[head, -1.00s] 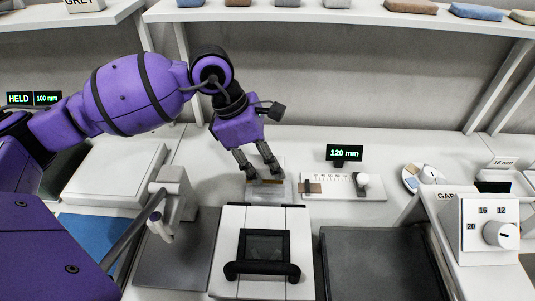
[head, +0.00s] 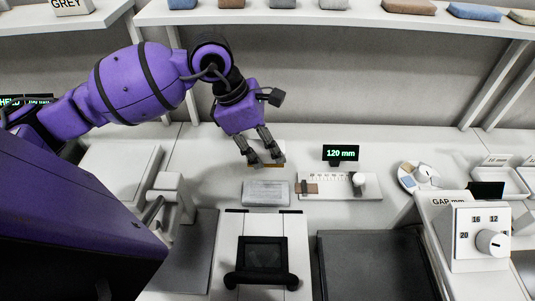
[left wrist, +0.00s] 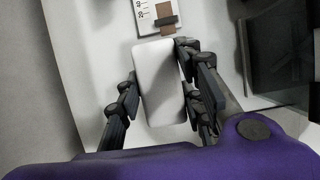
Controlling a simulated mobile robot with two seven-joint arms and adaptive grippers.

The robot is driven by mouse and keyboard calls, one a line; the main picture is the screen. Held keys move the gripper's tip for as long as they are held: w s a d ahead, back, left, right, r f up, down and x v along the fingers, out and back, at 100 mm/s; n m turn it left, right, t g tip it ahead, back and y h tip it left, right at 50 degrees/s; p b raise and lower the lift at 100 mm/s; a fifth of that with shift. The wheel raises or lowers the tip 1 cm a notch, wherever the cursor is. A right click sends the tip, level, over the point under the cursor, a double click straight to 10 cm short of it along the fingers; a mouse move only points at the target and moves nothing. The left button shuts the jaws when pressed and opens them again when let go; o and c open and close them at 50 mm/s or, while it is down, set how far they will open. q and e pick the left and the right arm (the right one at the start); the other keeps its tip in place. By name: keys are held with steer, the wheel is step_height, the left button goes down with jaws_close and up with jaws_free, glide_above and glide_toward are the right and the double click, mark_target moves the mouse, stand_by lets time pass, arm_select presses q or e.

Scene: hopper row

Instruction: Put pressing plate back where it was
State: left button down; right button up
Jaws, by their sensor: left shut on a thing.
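Whether the block touches the worktop I cannot tell. My right gripper is not in view.
The ruler board (head: 340,186) and its 120 mm display (head: 340,153) stand right of the gripper. A white press unit with a black handle (head: 262,279) is in front. A gap dial box (head: 482,238) is at the right. A shelf of blocks (head: 340,18) runs above.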

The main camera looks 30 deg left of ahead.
arm_select(q)
steer(key=w+a+f, duration=0.1)
steer(key=w+f, duration=0.1)
steer(key=w+a+f, duration=0.1)
steer(key=w+f, duration=0.3)
steer(key=shift+a+f, duration=0.35)
steer(key=shift+a, duration=0.05)
steer(key=shift+f, duration=1.4)
steer(key=shift+f, duration=0.1)
steer(key=shift+f, duration=0.15)
steer(key=c, duration=1.2)
jaws_free()
